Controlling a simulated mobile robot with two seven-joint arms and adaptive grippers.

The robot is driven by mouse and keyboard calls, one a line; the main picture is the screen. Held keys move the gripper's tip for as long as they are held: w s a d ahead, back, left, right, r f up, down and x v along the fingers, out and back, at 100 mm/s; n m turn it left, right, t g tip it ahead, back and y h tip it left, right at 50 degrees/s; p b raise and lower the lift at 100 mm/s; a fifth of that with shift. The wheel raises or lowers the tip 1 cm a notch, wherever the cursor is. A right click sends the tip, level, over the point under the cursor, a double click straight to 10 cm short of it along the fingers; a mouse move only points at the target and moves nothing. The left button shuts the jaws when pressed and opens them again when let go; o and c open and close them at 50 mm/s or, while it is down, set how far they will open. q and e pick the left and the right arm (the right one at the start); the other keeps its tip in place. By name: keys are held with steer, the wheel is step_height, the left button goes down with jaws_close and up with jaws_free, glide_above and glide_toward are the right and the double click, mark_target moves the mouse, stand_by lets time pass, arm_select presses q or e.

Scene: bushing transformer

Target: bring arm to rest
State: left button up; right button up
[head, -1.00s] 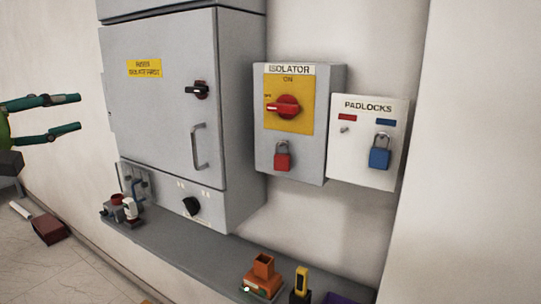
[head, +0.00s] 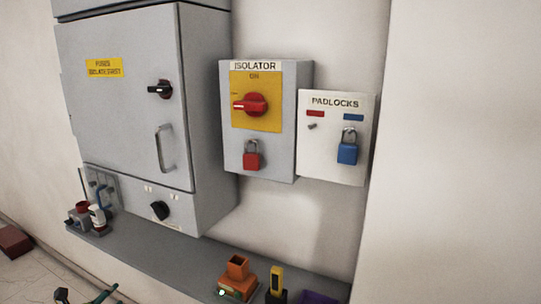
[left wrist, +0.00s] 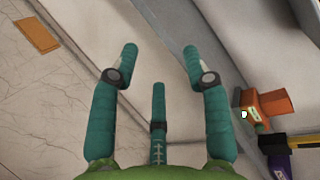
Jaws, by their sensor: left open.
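My left gripper (head: 90,295) shows only in part at the bottom left of the head view, low in front of the grey shelf. In the left wrist view its green fingers (left wrist: 160,60) are spread apart with nothing between them. The lower part of that gripper and its arm are cut off in the head view. My right gripper is in neither view.
The shelf (head: 165,244) carries an orange holder (head: 238,278) and a yellow-topped tool (head: 276,284). Above are the fuse cabinet (head: 120,110), the isolator box (head: 287,150) with a red padlock (head: 251,156), and the padlock board (head: 325,165) with a blue padlock (head: 347,150).

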arm_select(q)
steer(key=s+d+f+n+g, duration=0.2)
steer(key=s+d+f+n, duration=0.15)
steer(key=s+f, duration=0.55)
steer(key=s+d+f+n+g+y, duration=0.1)
steer(key=s+d+f+n+g, duration=0.25)
steer(key=s+f, duration=0.6)
steer(key=s+d+f+n+g, duration=0.2)
steer(key=s+f+n, duration=0.3)
steer(key=f, duration=0.8)
steer(key=s+d+f+n+g, duration=0.2)
steer(key=s+d, duration=0.3)
steer(key=s, duration=0.5)
steer(key=s+d+f+n+g+h, duration=0.1)
steer(key=s+d+f+n+g, duration=0.1)
steer(key=s+d+f, duration=0.3)
steer(key=s+d+f+n+g, duration=0.2)
steer(key=s+d, duration=0.4)
steer(key=s, duration=0.8)
step_height(320, 180, down, 2)
steer(key=shift+s+f+n+h, duration=0.1)
steer(key=shift+s+n+h, duration=0.2)
steer(key=shift+n, duration=0.6)
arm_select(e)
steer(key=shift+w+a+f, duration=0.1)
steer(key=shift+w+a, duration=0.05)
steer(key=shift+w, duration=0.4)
